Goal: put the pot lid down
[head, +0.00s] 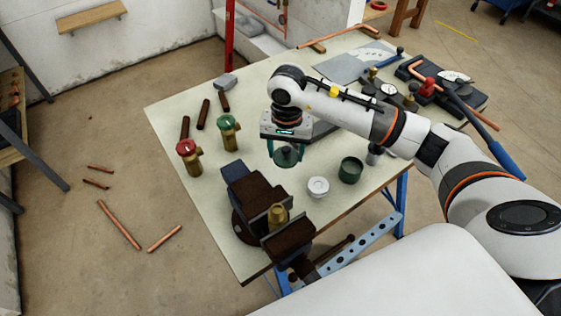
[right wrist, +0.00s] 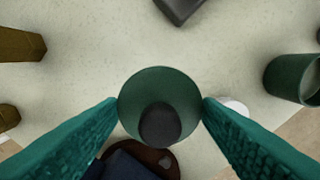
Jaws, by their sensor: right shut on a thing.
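The pot lid (head: 287,157) is a round dark green disc with a dark knob. My right gripper (head: 286,148) is shut on it and holds it over the workbench. In the right wrist view, the lid (right wrist: 160,88) sits between the two teal fingertips (right wrist: 160,106), its dark knob facing the camera. A dark green pot (head: 350,170) stands open on the bench to the right of the lid. The pot also shows at the right edge of the right wrist view (right wrist: 290,78). My left gripper is not in view.
A vise (head: 262,205) stands at the bench's front edge, below the lid in the head view. A white round piece (head: 318,187) lies between lid and pot. Red-capped (head: 188,157) and green-capped (head: 228,132) brass valves stand left. Tools crowd the back right.

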